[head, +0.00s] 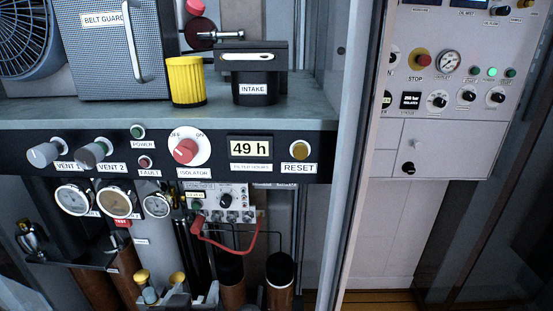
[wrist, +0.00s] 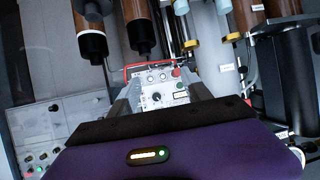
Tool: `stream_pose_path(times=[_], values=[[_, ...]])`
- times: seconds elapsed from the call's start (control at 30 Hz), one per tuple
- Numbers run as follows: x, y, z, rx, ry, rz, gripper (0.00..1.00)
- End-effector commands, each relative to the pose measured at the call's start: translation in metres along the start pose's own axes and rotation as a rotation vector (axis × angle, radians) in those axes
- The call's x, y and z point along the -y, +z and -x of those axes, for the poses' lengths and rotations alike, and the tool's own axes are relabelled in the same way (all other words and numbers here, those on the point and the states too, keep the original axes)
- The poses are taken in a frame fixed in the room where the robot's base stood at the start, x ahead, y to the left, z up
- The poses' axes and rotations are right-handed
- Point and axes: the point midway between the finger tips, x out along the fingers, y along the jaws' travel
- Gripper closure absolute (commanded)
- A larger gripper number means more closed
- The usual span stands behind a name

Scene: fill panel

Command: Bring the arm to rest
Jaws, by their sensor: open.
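My gripper (wrist: 158,84) shows in the wrist view, with its dark and purple body across the bottom and two grey fingers reaching up the picture. The fingers are apart, and nothing is seen held between them. Beyond them lies a small light panel with a dark knob (wrist: 156,97) and a red cable (wrist: 135,67) along its top edge. I cannot tell whether the fingers touch anything.
In the head view, a shelf (head: 120,112) holds a belt guard (head: 125,55), a yellow filter (head: 187,82) and an intake box (head: 255,75). Below are an isolator knob (head: 186,151), several gauges and a red hose (head: 235,252). A control panel (head: 440,135) stands at right.

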Motion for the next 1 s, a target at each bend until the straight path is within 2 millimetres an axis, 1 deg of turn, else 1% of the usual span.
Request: stream_pose_path(times=[0.17,0.27,0.37,0.47,0.67,0.8,0.87,1.0], values=[[-0.001,0.020,0.006,-0.076,-0.162,0.070,0.43],[-0.013,0.036,0.015,-0.132,-0.244,0.097,0.43],[-0.033,0.053,0.030,-0.189,-0.300,0.109,0.43],[-0.058,0.068,0.048,-0.244,-0.331,0.110,0.43],[-0.118,0.093,0.093,-0.343,-0.330,0.094,0.43],[-0.162,0.107,0.130,-0.396,-0.293,0.077,0.43],[-0.180,0.112,0.147,-0.413,-0.270,0.070,0.43],[-0.221,0.123,0.189,-0.440,-0.204,0.053,0.43]])
